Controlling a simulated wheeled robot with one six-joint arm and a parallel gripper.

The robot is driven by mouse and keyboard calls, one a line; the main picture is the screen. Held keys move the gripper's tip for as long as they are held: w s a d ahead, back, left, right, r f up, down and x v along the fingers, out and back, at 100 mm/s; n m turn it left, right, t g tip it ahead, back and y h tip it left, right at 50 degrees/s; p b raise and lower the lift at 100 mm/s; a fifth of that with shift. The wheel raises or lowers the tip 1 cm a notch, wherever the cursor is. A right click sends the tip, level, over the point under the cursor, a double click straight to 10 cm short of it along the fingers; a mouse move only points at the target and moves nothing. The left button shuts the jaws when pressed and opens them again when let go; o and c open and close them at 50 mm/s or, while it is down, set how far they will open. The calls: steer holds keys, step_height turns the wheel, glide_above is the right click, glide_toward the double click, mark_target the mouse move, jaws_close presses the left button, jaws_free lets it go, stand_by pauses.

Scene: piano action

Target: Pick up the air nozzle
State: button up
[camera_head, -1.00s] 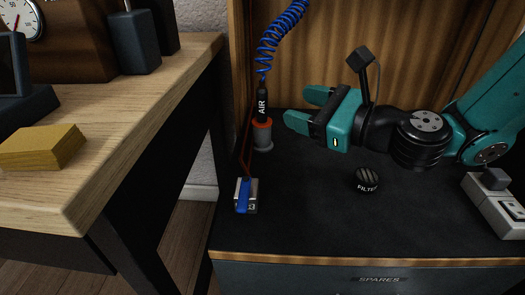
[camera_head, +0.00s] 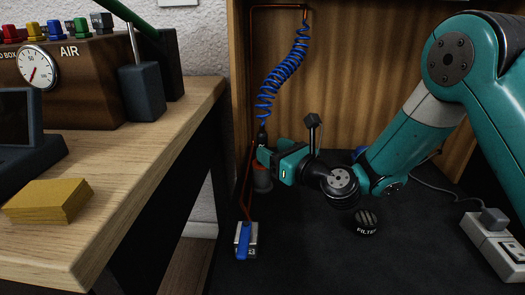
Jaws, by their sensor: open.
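The air nozzle (camera_head: 262,137) is a black piece that hangs on a blue coiled hose (camera_head: 282,75). My teal gripper (camera_head: 266,156) comes in from the right at the height of the nozzle's body. Its jaws are open, with the fingers at the nozzle. They hide most of the nozzle and its AIR label. I cannot tell whether the fingers touch it. Only its top end shows above them.
A blue-handled valve (camera_head: 244,240) is in front of the holder. A black FILTER knob (camera_head: 365,222) and a power strip (camera_head: 494,240) lie to the right. A wooden bench (camera_head: 130,165) with a yellow block (camera_head: 48,200) is at the left.

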steer(key=shift+r+x, duration=0.15)
steer(key=shift+x, duration=1.45)
steer(key=shift+r+x, duration=0.15)
steer(key=shift+x, duration=1.45)
jaws_close()
steer(key=shift+r, duration=0.1)
step_height(320, 180, up, 20)
steer(key=p, duration=1)
steer(key=shift+s+d, duration=0.1)
steer(key=shift+s, duration=0.05)
